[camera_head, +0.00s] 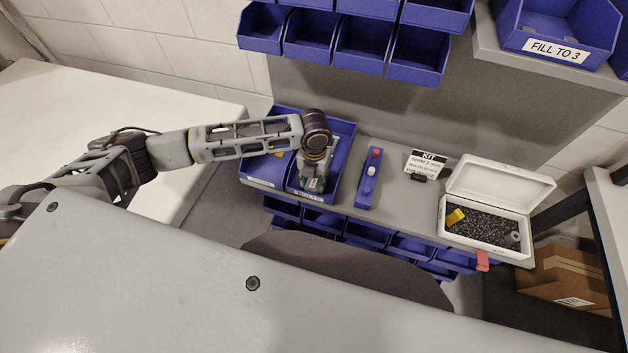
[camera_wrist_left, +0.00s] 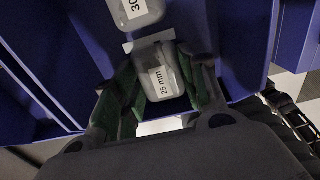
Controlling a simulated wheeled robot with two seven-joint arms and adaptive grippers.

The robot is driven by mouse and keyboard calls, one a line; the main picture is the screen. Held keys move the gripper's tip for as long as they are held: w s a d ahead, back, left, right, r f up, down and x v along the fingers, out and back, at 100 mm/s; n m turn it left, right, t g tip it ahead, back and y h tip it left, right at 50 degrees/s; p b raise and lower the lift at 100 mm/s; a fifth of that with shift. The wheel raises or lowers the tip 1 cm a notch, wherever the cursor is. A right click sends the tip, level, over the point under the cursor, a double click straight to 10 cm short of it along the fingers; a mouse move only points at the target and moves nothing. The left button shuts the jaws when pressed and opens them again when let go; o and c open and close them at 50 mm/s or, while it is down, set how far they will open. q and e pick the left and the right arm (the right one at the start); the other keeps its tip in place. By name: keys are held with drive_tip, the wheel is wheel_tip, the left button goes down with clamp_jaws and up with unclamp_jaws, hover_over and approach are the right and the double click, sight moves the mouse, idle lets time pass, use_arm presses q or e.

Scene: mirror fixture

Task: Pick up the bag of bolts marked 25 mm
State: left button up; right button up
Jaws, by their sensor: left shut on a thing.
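The bag of bolts marked 25 mm (camera_wrist_left: 161,80) is a pale grey pouch with a white label. In the left wrist view it sits between the two green-padded fingers of my left gripper (camera_wrist_left: 158,98), which is shut on it. In the head view my left gripper (camera_head: 314,180) reaches down into the right compartment of a blue bin (camera_head: 345,150), whose front label appears to read BOLTS. The bag is mostly hidden there by the gripper. A second bag marked 30 (camera_wrist_left: 135,10) lies just beyond the held one. My right gripper is not in view.
Right of the bin, a blue block with a red and a white button (camera_head: 369,178) lies on the grey shelf. A KIT sign (camera_head: 427,163) and an open white box (camera_head: 487,189) with dark foam and a yellow item stand further right. Blue bins (camera_head: 363,45) hang above.

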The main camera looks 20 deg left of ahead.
sight(314, 181)
use_arm(q)
drive_tip(key=shift+r, duration=0.55)
wheel_tip(314, 181, up, 8)
drive_tip(key=shift+f, duration=0.1)
drive_tip(key=shift+r, duration=0.5)
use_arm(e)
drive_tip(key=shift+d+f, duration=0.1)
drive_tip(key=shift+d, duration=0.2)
